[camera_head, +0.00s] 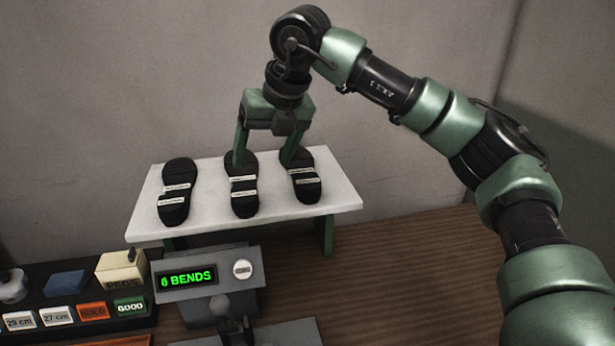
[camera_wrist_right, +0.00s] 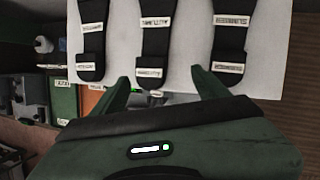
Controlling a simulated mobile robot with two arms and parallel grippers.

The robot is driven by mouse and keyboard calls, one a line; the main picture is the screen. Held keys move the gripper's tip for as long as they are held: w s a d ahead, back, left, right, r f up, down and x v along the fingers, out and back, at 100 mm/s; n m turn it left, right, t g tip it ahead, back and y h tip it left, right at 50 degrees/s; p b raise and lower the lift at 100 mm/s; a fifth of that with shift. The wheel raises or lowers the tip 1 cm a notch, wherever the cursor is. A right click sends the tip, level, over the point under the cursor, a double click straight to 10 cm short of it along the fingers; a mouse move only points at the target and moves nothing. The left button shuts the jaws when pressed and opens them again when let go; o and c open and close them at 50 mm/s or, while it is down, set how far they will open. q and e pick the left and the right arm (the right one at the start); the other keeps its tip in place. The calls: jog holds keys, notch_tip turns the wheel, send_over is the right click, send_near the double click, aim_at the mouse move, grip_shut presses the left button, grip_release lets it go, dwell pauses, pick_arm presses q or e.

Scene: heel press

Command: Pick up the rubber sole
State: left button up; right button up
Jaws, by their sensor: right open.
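Three black rubber soles with white label strips lie side by side on a white raised shelf (camera_head: 338,190): a left sole (camera_head: 177,186), a middle sole (camera_head: 243,199) and a right sole (camera_head: 306,187). My right gripper (camera_head: 264,162) is open above the shelf, one finger over the middle sole's upper part and the other by the right sole. In the right wrist view, the open right gripper (camera_wrist_right: 160,85) spans the lower end of the middle sole (camera_wrist_right: 154,45), with nothing held. Whether the fingers touch a sole is unclear. My left gripper is not in view.
At the left are a dark tray with labelled blocks, including GOOD (camera_head: 130,306) and HOLD (camera_head: 93,311), and a cream box (camera_head: 121,268). Brown table is clear at right.

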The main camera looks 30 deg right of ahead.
aim_at(306, 175)
jog(key=d+h+b, duration=0.1)
jog(key=d, duration=0.2)
jog(key=d+m+h+b, duration=0.1)
jog(key=d+b, duration=0.1)
jog(key=d, duration=0.1)
jog(key=d+m+h+b, duration=0.1)
jog(key=d+b, duration=0.1)
jog(key=d, duration=0.1)
jog(key=shift+s+d+f, duration=0.25)
jog(key=shift+s+f, duration=0.1)
jog(key=shift+f+b, duration=0.2)
jog(key=shift+b, duration=0.1)
jog(key=shift+w+f, duration=0.1)
jog(key=shift+w+f+p, duration=0.2)
jog(key=shift+f+p, duration=0.15)
jog(key=shift+f, duration=0.2)
jog(key=p+x, duration=0.3)
jog(key=x, duration=0.2)
jog(key=shift+w+f, duration=0.2)
jog(key=shift+w, duration=0.05)
jog(key=shift+w+f, duration=0.15)
jog(key=shift+f, duration=0.25)
jog(key=shift+c, duration=0.3)
